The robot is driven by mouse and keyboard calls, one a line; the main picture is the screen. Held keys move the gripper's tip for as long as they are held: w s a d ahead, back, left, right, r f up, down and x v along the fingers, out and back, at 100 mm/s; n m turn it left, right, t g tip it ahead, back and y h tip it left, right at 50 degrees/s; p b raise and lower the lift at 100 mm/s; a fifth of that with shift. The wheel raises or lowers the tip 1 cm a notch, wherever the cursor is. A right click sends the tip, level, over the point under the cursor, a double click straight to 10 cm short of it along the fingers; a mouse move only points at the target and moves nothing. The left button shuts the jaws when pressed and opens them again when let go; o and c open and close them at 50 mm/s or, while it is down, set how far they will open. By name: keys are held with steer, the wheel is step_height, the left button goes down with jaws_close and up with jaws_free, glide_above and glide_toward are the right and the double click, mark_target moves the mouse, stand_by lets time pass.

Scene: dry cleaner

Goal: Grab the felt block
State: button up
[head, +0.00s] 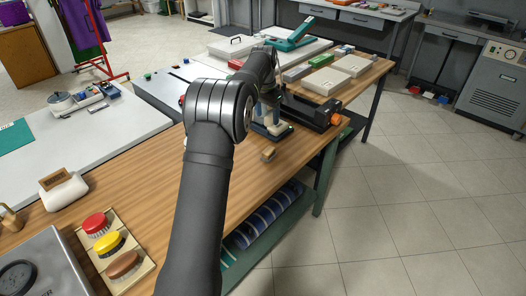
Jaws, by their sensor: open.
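A small tan-brown block (268,154), which looks like the felt block, lies on the wooden counter (160,190) near its right edge, just to the right of my arm. It is small in the picture, so its material cannot be made out. My arm rises from the bottom of the head view, bends at a large dark joint and reaches away over the counter.
Red, yellow and brown brushes (108,242) sit at the near left. Pale boxes (328,81) fill the far end. Bare wood lies left of my arm.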

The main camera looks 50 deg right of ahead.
steer(key=s+a+f+n+h, duration=0.1)
steer(key=a+f+n+h, duration=0.15)
steer(key=a, duration=0.35)
steer(key=h, duration=0.1)
glide_toward(269, 150)
steer(key=shift+m+t, duration=0.3)
steer(key=shift+m, duration=0.15)
steer(key=x, duration=0.5)
steer(key=shift+s+a+f, duration=0.1)
steer(key=shift+a+f, duration=0.05)
steer(key=shift+d+x, duration=0.1)
steer(key=shift+x, duration=1.25)
steer(key=shift+d+x, duration=0.15)
steer(key=shift+x, duration=1.15)
steer(key=c, duration=1.1)
